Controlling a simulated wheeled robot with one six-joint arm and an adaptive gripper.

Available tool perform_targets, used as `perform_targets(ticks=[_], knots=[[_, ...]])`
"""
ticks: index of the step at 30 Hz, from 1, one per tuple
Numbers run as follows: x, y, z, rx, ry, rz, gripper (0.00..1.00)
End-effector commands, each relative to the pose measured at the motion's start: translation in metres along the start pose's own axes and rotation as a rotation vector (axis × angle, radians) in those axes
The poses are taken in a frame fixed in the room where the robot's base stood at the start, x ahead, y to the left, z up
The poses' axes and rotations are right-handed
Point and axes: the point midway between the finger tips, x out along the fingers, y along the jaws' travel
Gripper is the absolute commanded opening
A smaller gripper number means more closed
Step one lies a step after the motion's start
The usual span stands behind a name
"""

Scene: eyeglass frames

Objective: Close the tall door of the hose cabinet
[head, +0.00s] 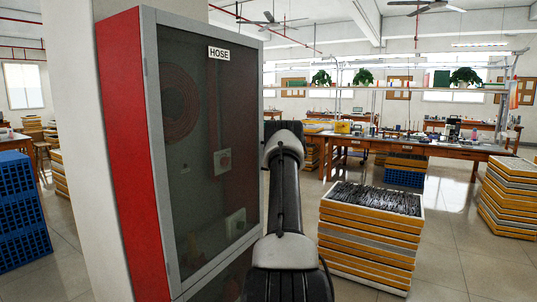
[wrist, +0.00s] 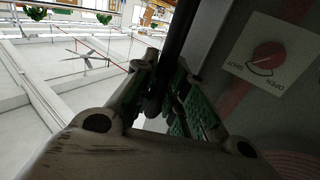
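The hose cabinet (head: 130,150) is red-sided and tall, at the left in the head view. Its glass door (head: 205,150) has a grey frame and a HOSE label, and lies about in line with the front; a small gap cannot be ruled out. My arm (head: 285,200) stands before the door's right edge and hides my gripper there. In the wrist view my gripper (wrist: 165,72) has its two green-padded fingers close on either side of a dark upright bar (wrist: 180,28), seemingly shut on it. Which part of the door this bar is cannot be told.
A valve plate (wrist: 267,57) with a red knob shows beside my gripper. A stack of trays (head: 370,235) stands right of my arm, with a workbench (head: 410,148) behind. Blue crates (head: 22,210) are at the left. Floor is free between the stacks at the right.

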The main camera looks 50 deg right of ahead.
Motion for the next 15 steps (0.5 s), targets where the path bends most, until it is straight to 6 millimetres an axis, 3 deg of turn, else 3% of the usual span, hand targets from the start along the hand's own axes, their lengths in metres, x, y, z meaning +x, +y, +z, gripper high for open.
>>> perform_targets(ticks=[1, 3, 15], knots=[[-0.0017, 0.0061, -0.0043, 0.0, 0.006, 0.01, 0.22], [-0.0014, 0.0053, -0.0042, 0.0, 0.006, 0.008, 0.35], [-0.0054, 0.0018, -0.0027, 0.0, 0.003, 0.003, 0.35]])
